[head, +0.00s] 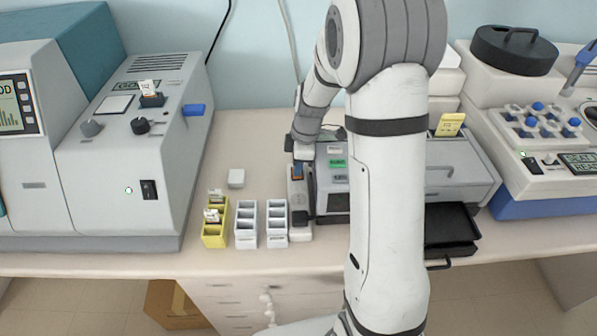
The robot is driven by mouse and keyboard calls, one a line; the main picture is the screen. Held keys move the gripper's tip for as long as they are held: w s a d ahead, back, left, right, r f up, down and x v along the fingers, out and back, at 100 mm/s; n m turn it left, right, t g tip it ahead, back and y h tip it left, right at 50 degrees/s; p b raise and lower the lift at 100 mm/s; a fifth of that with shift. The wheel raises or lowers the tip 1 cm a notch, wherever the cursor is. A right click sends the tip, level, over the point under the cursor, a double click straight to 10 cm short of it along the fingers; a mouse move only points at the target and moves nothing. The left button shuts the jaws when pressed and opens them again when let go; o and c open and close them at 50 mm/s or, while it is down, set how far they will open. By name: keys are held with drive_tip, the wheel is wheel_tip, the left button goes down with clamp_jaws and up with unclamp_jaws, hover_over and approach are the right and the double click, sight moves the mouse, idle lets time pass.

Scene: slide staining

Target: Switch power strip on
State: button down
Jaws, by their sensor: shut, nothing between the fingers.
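The power strip (300,234) is a narrow white bar lying lengthwise on the bench, left of the grey printer-like device. Its near end shows a dark round socket (300,217). A dark part with small orange and blue patches (298,178) shows toward its far end; I cannot tell whether this is its switch. My gripper (300,163) is shut and empty, low over the far end of the strip. My wrist hides that end. Contact between the fingers and the strip cannot be made out, and no lit lamp is clear on the strip.
A yellow slide rack (215,236) and two white racks (246,236) (277,236) stand close left of the strip. The grey device (465,180) with a black tray (450,228) stands right, partly behind my arm. A large grey instrument (120,190) fills the left.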

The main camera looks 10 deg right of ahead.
drive_tip(key=shift+f+b, duration=0.3)
drive_tip(key=shift+f, duration=0.05)
drive_tip(key=shift+r+p, duration=1.75)
drive_tip(key=shift+r, duration=1.75)
drive_tip(key=s+r+m+t, duration=0.1)
drive_tip(key=s+r+m, duration=0.3)
drive_tip(key=s, duration=0.3)
drive_tip(key=s+r+m+t+h, duration=0.1)
drive_tip(key=s+r+m, duration=0.3)
drive_tip(key=s+m, duration=0.2)
drive_tip(key=s+r+m+t+b, duration=0.1)
drive_tip(key=s+r+m, duration=0.3)
drive_tip(key=s, duration=0.6)
drive_tip(key=shift+s+m+h, duration=0.15)
drive_tip(key=shift+m+h, duration=0.25)
drive_tip(key=shift+m, duration=0.5)
